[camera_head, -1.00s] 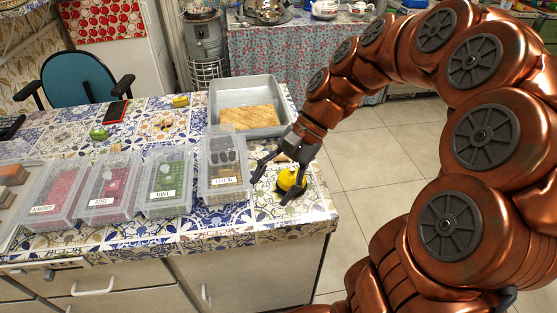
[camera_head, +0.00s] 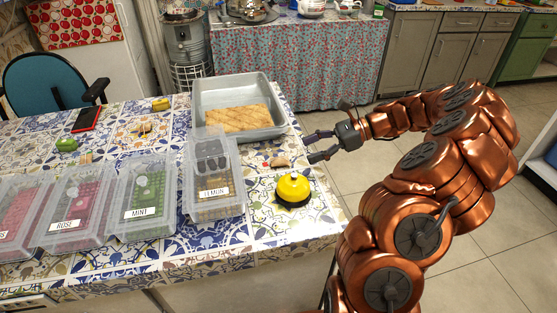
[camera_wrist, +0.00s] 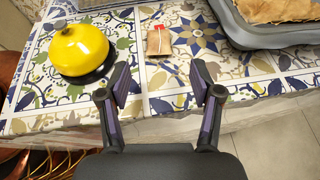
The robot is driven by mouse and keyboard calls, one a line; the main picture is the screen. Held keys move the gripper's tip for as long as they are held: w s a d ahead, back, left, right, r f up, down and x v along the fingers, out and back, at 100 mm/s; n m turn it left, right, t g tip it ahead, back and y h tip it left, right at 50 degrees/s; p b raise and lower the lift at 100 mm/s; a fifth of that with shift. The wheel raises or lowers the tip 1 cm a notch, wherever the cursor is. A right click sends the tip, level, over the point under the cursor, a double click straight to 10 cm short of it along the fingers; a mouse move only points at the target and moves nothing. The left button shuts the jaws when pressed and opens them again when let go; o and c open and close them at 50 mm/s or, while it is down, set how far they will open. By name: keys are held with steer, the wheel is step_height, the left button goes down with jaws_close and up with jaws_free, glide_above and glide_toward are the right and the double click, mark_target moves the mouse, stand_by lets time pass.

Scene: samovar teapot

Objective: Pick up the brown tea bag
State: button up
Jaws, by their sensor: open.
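A small brown tea bag (camera_head: 279,161) with a red tag lies flat on the tiled table, behind the yellow bell and near the table's right edge. In the wrist view the tea bag (camera_wrist: 158,42) lies ahead of and between the fingers, apart from them. My gripper (camera_head: 310,149) is open and empty, at the table's right edge just right of the tea bag. In the wrist view both fingers of my gripper (camera_wrist: 159,80) are spread, with bare tiles between their tips.
The yellow bell (camera_head: 293,187) with a black base stands close in front of the tea bag. A grey tray (camera_head: 278,97) holding pastry is behind it. The lemon box (camera_head: 213,208) is to the left, beside the mint box (camera_head: 142,233). Open floor lies to the right.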

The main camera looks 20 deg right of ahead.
mark_target(284, 159)
steer(key=x, duration=0.7)
steer(key=shift+a+r, duration=0.15)
steer(key=shift+a, duration=0.2)
steer(key=shift+c, duration=0.2)
steer(key=c, duration=0.9)
